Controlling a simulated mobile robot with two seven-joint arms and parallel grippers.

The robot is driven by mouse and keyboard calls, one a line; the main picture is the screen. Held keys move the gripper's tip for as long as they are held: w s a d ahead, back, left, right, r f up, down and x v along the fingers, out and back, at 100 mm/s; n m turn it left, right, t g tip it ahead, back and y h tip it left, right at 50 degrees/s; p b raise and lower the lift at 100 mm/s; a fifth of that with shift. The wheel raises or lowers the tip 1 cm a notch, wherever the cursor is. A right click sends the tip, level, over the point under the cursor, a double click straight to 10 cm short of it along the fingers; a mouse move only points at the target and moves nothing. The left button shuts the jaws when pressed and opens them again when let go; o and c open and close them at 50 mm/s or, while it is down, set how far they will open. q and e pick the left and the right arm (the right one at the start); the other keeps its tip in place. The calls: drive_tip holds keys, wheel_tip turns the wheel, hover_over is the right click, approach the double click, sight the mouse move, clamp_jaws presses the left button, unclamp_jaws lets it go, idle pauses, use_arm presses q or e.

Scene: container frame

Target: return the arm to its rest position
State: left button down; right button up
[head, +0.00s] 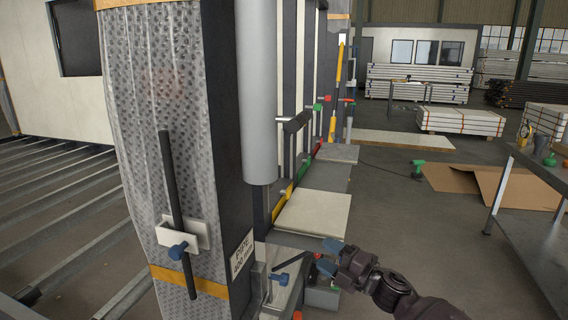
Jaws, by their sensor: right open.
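My right arm (396,294) comes in from the bottom right and reaches toward the frame's lower end. Its gripper (328,257) is open, with blue-grey fingertips pointing left, and I see nothing held between them. It is to the right of a small blue-handled valve (281,279) near the foot of the frame, apart from it in the picture. My left gripper and arm are not in view.
Pale boards (313,213) lie beyond the gripper. A metal table (540,170) stands right; floor between is mostly clear.

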drive_tip(key=s+d+f+m+h+p, duration=0.1)
drive_tip(key=s+d+f+m+h, duration=0.4)
drive_tip(key=s, duration=0.9)
drive_tip(key=s+d+f+m+h+p, duration=0.1)
drive_tip(key=s+d+f+m+h, duration=0.4)
drive_tip(key=s+m, duration=0.7)
drive_tip(key=s+d+f+m+g+h+p, duration=0.1)
drive_tip(key=s+d+f+m+h, duration=0.4)
drive_tip(key=s, duration=1.1)
wheel_tip(320, 180, down, 3)
drive_tip(key=m, duration=0.4)
drive_tip(key=shift+d, duration=0.4)
drive_tip(key=shift+r, duration=0.1)
